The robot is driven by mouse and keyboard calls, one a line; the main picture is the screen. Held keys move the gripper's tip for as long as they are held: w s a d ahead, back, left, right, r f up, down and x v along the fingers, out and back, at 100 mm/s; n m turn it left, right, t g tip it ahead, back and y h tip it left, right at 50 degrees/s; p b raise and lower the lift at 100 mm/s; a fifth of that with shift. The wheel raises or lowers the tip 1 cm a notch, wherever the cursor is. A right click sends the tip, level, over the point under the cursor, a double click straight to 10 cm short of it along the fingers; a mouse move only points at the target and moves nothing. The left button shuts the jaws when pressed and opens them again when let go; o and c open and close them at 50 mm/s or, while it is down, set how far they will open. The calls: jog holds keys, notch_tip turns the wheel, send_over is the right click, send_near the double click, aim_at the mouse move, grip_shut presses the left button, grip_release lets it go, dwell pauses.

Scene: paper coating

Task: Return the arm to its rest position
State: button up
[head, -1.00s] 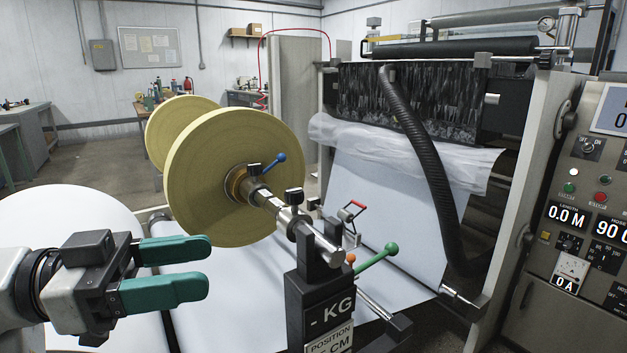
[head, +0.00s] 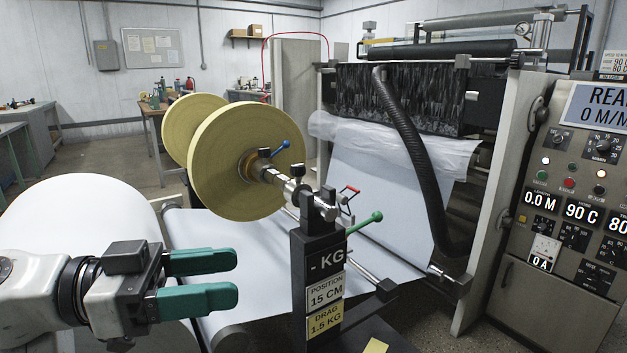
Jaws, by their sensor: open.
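My gripper (head: 236,279) is at the lower left of the head view. Its two green fingers are parallel and apart, pointing right, with nothing between them. The wrist and grey arm come in from the left edge. The gripper is in front of the large white paper roll (head: 75,205) and the white web, left of the black post (head: 318,250) with the "- KG", "15 CM" and "1.5 KG" labels. The fingers look clear of the post.
Yellow-tan rolls (head: 235,175) sit on a metal shaft above the web. The coating machine (head: 395,100) with a black hose (head: 412,150) stands behind. The control panel (head: 570,190) is at the right. Open floor (head: 105,155) lies at the back left.

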jog(key=w+d+f+n+g+y, duration=0.2)
jog(key=d+f, duration=0.8)
jog(key=d, duration=0.2)
jog(key=w+d+f+n+g+y, duration=0.1)
jog(key=w+d+f, duration=0.1)
jog(key=d+f, duration=0.9)
jog(key=s+d+f+n+y, duration=0.3)
jog(key=s+d+f, duration=0.1)
jog(key=d+f, duration=0.4)
jog(key=s+d+f+n+y, duration=0.2)
jog(key=s+d+f, duration=0.35)
jog(key=d, duration=0.45)
jog(key=s+d+f+n+y, duration=0.3)
jog(key=s+f+y, duration=0.1)
jog(key=s+f, duration=0.4)
jog(key=s+a+f+n+y, duration=0.25)
jog(key=s+a+y, duration=0.25)
jog(key=s, duration=0.6)
notch_tip(320, 180, up, 22)
jog(key=p, duration=2.1)
jog(key=shift+s+a+f+g, duration=0.25)
jog(key=shift+g, duration=0.05)
jog(key=shift+n, duration=0.25)
